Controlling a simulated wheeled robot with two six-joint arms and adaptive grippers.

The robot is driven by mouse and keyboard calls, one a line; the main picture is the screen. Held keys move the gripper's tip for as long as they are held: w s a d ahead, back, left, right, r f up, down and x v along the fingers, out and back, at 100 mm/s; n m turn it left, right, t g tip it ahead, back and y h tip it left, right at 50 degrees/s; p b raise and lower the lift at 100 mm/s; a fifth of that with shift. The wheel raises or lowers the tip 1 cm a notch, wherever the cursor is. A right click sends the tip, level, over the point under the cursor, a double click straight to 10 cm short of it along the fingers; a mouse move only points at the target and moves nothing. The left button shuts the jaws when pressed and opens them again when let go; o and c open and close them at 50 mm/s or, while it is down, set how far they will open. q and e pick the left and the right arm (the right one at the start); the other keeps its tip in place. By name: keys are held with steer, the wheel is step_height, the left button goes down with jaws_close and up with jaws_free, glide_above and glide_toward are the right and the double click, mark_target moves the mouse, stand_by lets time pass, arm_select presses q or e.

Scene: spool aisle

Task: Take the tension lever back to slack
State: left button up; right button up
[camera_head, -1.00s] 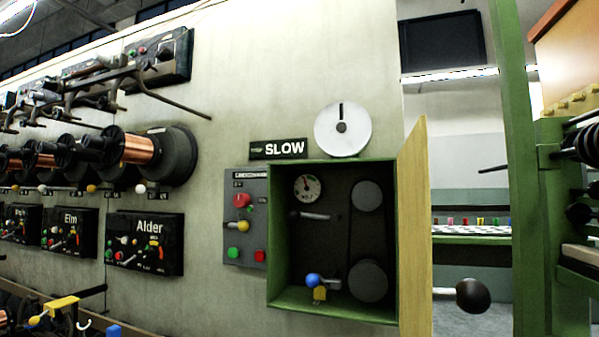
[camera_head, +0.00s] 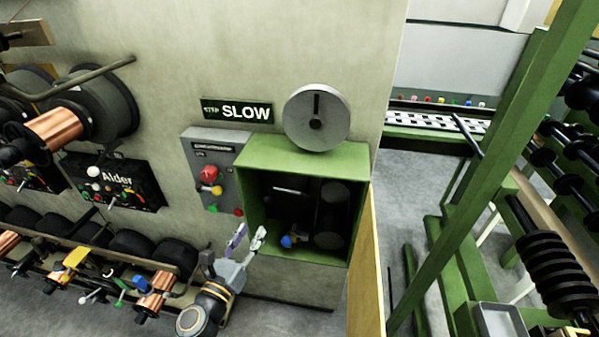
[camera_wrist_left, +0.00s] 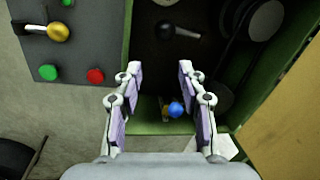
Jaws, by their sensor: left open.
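An open green box (camera_head: 300,153) on the wall holds two levers. One has a blue knob (camera_head: 287,241) low in the box; the knob also shows in the left wrist view (camera_wrist_left: 176,109). The other is a pale lever (camera_head: 291,191) higher up, with a dark knob (camera_wrist_left: 165,30) in the left wrist view. No label shows which is the tension lever. My left gripper (camera_head: 249,237) is open and empty, at the box's lower left front. In the wrist view its fingers (camera_wrist_left: 160,75) stand on both sides of the blue knob, nearer the camera; contact is not visible. My right gripper is not in view.
A grey control panel (camera_head: 206,152) with red, yellow and green controls stands left of the box. The box's yellowish door (camera_head: 367,285) hangs open at the right. A white dial (camera_head: 332,118) is above. Copper spools (camera_head: 57,129) line the left; a green frame (camera_head: 500,160) stands right.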

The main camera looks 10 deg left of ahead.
mark_target(267, 200)
arm_select(q)
steer(key=w+r+m+p, duration=0.1)
steer(key=w, duration=0.2)
steer(key=w+d+r+m+p, duration=0.1)
steer(key=w+p, duration=0.1)
steer(key=w, duration=0.2)
steer(key=w+d+r+m+p, duration=0.1)
steer(key=w+m+p, duration=0.1)
steer(key=w, duration=0.1)
steer(key=shift+w+d+g, duration=0.15)
steer(key=shift+w+g, duration=0.05)
steer(key=shift+g, duration=0.1)
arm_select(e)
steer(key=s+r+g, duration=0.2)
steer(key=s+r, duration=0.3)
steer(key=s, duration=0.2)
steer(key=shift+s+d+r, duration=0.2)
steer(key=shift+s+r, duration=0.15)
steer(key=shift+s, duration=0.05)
arm_select(q)
jaws_close()
steer(key=shift+f, duration=0.1)
